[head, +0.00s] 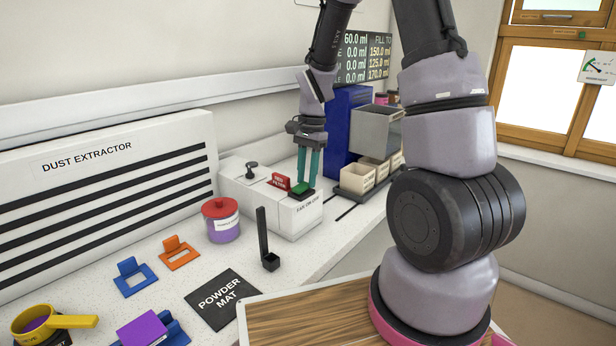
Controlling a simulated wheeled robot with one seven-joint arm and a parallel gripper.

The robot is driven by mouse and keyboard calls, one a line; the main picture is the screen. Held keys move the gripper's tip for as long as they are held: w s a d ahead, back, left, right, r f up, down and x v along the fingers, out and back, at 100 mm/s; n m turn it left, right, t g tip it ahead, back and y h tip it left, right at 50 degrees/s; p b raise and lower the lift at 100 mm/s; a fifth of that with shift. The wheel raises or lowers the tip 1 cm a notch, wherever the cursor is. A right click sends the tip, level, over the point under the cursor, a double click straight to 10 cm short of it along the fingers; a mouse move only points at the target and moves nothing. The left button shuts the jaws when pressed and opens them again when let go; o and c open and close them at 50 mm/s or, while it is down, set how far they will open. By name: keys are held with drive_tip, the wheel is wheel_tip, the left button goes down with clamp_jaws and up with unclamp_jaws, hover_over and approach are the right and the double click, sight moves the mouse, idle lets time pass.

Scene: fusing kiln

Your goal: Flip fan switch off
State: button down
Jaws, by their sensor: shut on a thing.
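The fan switch (299,189) is a small green piece on a black base. It sits on top of a white box (262,209) whose front label looks like "FAN ON/OFF". My gripper (307,181) points down from above with two teal fingers, its tips at the green piece. The fingers are shut on the switch. The fingers hide part of the switch, and I cannot tell which way it is set.
A red sign (280,181) and a black knob (252,170) stand on the box close by. The dust extractor (110,185) is at left, a red-lidded jar (221,220) in front. Cream bins (357,180) stand right. A black upright post (263,238) is nearby.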

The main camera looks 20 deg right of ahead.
sight(304, 184)
drive_tip(key=shift+s+a+r+t+h, duration=0.2)
drive_tip(key=shift+t+h, duration=0.3)
drive_tip(key=shift+h, duration=0.4)
drive_tip(key=c, duration=0.6)
unclamp_jaws()
drive_tip(key=shift+o, duration=0.2)
drive_tip(key=shift+r, duration=0.1)
wheel_tip(304, 184, up, 11)
drive_tip(key=shift+a+f, duration=0.2)
